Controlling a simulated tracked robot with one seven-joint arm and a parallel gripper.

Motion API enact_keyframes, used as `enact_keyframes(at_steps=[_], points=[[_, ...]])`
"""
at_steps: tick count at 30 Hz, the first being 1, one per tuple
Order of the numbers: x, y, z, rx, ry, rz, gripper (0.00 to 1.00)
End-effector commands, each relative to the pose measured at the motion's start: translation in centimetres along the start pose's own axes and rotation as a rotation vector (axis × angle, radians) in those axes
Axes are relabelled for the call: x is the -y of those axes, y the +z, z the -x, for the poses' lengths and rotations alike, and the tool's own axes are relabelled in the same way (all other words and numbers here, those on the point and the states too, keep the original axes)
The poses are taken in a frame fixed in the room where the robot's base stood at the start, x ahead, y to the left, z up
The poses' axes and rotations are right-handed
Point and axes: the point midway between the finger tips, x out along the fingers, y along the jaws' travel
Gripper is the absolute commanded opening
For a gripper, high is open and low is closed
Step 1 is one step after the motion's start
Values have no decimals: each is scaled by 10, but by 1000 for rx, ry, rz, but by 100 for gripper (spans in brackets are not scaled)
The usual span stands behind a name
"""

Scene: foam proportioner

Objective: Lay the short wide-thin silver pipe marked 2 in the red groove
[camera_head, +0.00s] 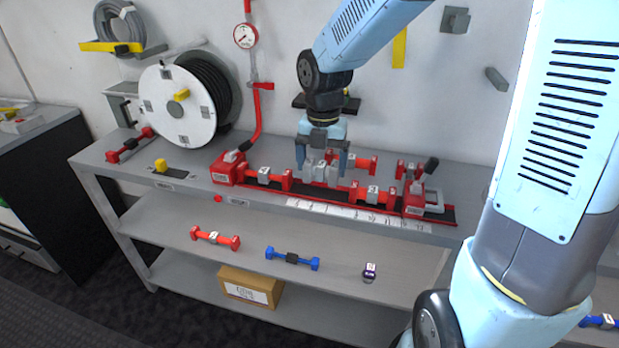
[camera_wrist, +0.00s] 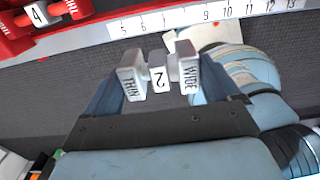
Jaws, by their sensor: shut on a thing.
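My gripper (camera_head: 322,150) is above the workbench, shut on a short silver pipe (camera_head: 320,173). In the wrist view the pipe (camera_wrist: 159,77) shows a white label marked 2 between ends printed THIN, at left, and WIDE, at right. It lies crosswise between the fingers of my gripper (camera_wrist: 160,85). The long red groove (camera_head: 325,199) runs along the bench top below. A red-ended pipe section (camera_head: 264,175) sits in its left part, and another labelled section (camera_head: 373,193) sits in its right part. The head view does not clearly show the pipe's height above the groove.
A white ruler strip (camera_head: 340,211) runs along the bench front. A hose reel (camera_head: 178,105) stands at left. A lever valve (camera_head: 415,190) stands at the groove's right end.

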Motion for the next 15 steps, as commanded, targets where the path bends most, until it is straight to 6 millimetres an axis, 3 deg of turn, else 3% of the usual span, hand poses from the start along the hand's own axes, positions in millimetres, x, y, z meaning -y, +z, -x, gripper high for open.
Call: enact_keyframes(at_steps=[10, 15], points=[[-26, 47, -26, -3, 1, -5, 54], [-35, 62, -50, -4, -1, -6, 54]])
